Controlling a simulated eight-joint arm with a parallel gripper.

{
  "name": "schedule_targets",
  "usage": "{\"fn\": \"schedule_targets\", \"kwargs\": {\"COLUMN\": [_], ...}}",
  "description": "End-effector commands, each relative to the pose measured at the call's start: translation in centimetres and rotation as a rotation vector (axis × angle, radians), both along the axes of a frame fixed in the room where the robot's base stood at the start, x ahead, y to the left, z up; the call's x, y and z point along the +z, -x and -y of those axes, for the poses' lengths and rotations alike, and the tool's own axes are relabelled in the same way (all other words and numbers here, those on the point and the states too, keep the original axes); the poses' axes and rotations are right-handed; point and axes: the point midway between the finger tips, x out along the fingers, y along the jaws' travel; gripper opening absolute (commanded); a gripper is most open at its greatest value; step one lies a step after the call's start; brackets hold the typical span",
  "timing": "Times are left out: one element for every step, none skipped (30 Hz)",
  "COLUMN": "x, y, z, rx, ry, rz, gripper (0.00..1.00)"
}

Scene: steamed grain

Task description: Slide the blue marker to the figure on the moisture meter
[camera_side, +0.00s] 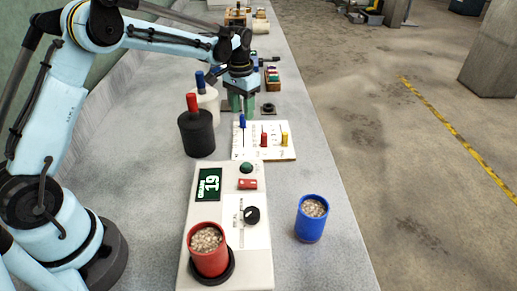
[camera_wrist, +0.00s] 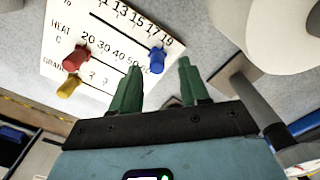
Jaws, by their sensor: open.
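The moisture meter (camera_side: 225,255) lies in front; its dark display (camera_side: 209,185) reads 19. Behind it is a white scale board (camera_side: 241,153), also in the wrist view (camera_wrist: 105,50). The blue marker (camera_side: 242,121) stands upright at the board's far left in the side view. In the wrist view the blue marker (camera_wrist: 157,60) is at the 19 end of the top scale, marked 11 to 19. My gripper (camera_side: 241,104) is open just behind and above the blue marker. In the wrist view the marker shows beyond the gap between my green fingertips (camera_wrist: 159,80), not gripped.
Red (camera_side: 264,139) and yellow (camera_side: 284,140) markers stand on the board. A black jar (camera_side: 197,135) and a white jar (camera_side: 207,100) stand left. A red grain cup (camera_side: 209,258) sits on the meter; a blue grain cup (camera_side: 311,225) stands right. The table's right edge is near.

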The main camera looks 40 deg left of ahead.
Motion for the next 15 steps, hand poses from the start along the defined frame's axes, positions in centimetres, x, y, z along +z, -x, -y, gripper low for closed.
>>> {"fn": "schedule_targets", "kwargs": {"x": [1.1, 1.7, 2.6, 3.2, 3.9, 4.7, 5.3, 5.8, 6.5, 7.0, 7.4, 7.9, 8.3, 8.5, 8.9], "y": [0.0, 0.0, 0.0, 0.0, 0.0, 0.0, 0.0, 0.0, 0.0, 0.0, 0.0, 0.0, 0.0, 0.0, 0.0], "z": [0.0, 0.0, 0.0, 0.0, 0.0, 0.0, 0.0, 0.0, 0.0, 0.0, 0.0, 0.0, -0.1, -0.1, -0.1], "rx": [0.0, 0.0, 0.0, 0.0, 0.0, 0.0, 0.001, 0.001, 0.001, 0.001, 0.001, 0.001, 0.001, 0.001, 0.001], "ry": [0.0, 0.0, 0.0, 0.0, 0.0, 0.0, -0.001, -0.001, -0.001, -0.001, -0.001, -0.001, -0.001, -0.001, -0.001], "rz": [0.0, 0.0, 0.0, 0.0, 0.001, 0.001, 0.001, 0.001, 0.001, 0.001, 0.001, 0.001, 0.001, 0.001, 0.001], "gripper": [0.45, 0.45, 0.45, 0.45, 0.45, 0.45, 0.45, 0.45, 0.45, 0.45, 0.45, 0.45, 0.45, 0.45, 0.45]}}
